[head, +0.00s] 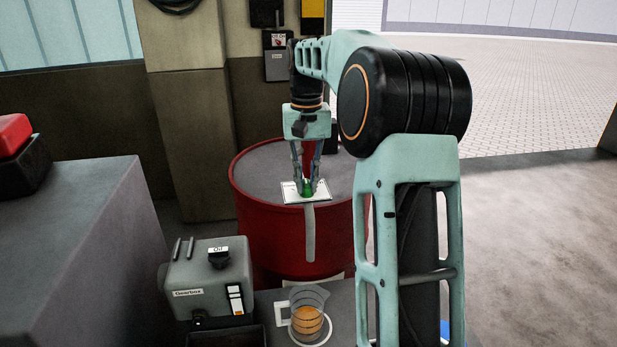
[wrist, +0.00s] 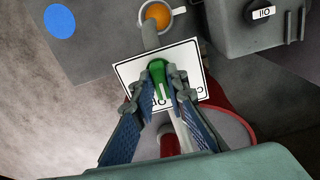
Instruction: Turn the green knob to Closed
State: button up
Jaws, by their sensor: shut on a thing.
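The green knob (head: 307,187) sits on a white label plate (head: 290,195) at the near rim of a red drum (head: 262,222). In the wrist view the green knob (wrist: 158,72) stands between my two fingers, with the white plate (wrist: 185,60) around it. My gripper (head: 308,182) comes down from above and is shut on the green knob. Letters on the plate are partly covered by my fingers, so the knob's setting cannot be read. A grey spout (head: 310,232) extends from below the plate down the drum's front.
A jug (head: 309,318) with orange liquid stands below the spout. A grey gearbox (head: 208,280) stands left of it. A grey cabinet (head: 95,230) with a red box (head: 14,134) on it is at the left. Open floor lies at the right.

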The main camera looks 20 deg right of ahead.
jog(key=n+p, duration=0.1)
jog(key=n, duration=0.3)
jog(key=shift+r+n+p, duration=0.1)
jog(key=shift+n+p, duration=0.3)
jog(key=n, duration=0.4)
jog(key=shift+a, duration=0.15)
jog(key=o, duration=1.6)
jog(key=shift+c, duration=0.2)
notch_tip(320, 180, up, 7)
jog(key=shift+f, duration=0.1)
